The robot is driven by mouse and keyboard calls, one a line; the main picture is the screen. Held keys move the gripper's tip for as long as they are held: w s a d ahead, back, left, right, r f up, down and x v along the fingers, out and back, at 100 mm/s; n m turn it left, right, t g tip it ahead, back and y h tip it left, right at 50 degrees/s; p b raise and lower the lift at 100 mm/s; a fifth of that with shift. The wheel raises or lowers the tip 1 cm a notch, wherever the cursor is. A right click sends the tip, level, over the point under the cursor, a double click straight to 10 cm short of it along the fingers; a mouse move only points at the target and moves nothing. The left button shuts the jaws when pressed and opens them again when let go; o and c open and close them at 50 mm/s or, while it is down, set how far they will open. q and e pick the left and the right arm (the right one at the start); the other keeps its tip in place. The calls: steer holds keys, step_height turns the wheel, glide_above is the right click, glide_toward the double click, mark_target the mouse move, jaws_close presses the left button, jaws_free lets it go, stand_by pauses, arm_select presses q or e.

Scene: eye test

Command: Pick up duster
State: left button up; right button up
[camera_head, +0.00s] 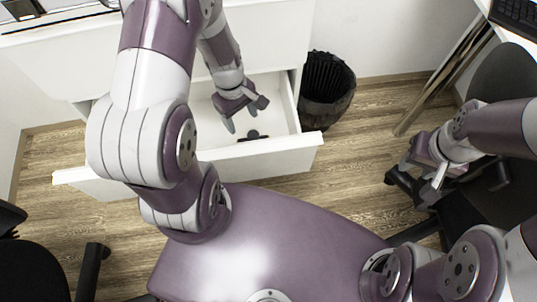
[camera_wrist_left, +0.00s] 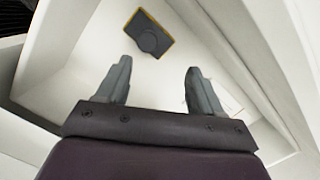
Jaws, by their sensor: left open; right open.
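A small dark block with a round raised knob and a yellowish edge, which looks like the duster (camera_head: 252,136), lies on the floor of an open white drawer (camera_head: 290,148). The duster also shows in the left wrist view (camera_wrist_left: 149,36), beyond my fingertips and apart from them. My left gripper (camera_head: 245,114) is open and empty, reaching down over the drawer. Its two spread fingers show in the left wrist view (camera_wrist_left: 158,68), with bare drawer floor between them. My right gripper (camera_head: 424,178) is open and empty at the right, away from the drawer.
The drawer walls close in around my left gripper. A black waste bin (camera_head: 327,88) stands right of the white cabinet (camera_head: 270,35). Dark chairs stand at the lower left (camera_head: 40,262) and at the right (camera_head: 503,75), close to my right arm. Wooden floor (camera_head: 340,180) is clear in the middle.

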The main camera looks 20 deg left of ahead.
mark_target(253, 134)
arm_select(q)
steer(key=f+n+b, duration=0.1)
steer(key=f, duration=0.1)
steer(key=w+d+f+b, duration=0.1)
steer(key=f, duration=0.1)
steer(key=f+n+b, duration=0.1)
steer(key=f, duration=0.1)
steer(key=shift+w+d+f+n+b, duration=0.2)
steer(key=shift+d+f+n+b, duration=0.05)
steer(key=shift+n+b, duration=0.1)
steer(key=f+b, duration=0.2)
steer(key=f, duration=0.1)
steer(key=f+b, duration=0.1)
steer(key=f, duration=0.1)
steer(key=shift+s+d+b, duration=0.1)
steer(key=shift+d+b, duration=0.2)
steer(key=shift+d, duration=0.05)
steer(key=shift+r, duration=0.1)
arm_select(e)
step_height(253, 134, down, 6)
steer(key=shift+d, duration=0.15)
arm_select(q)
jaws_close()
arm_select(e)
steer(key=shift+s+f, duration=0.1)
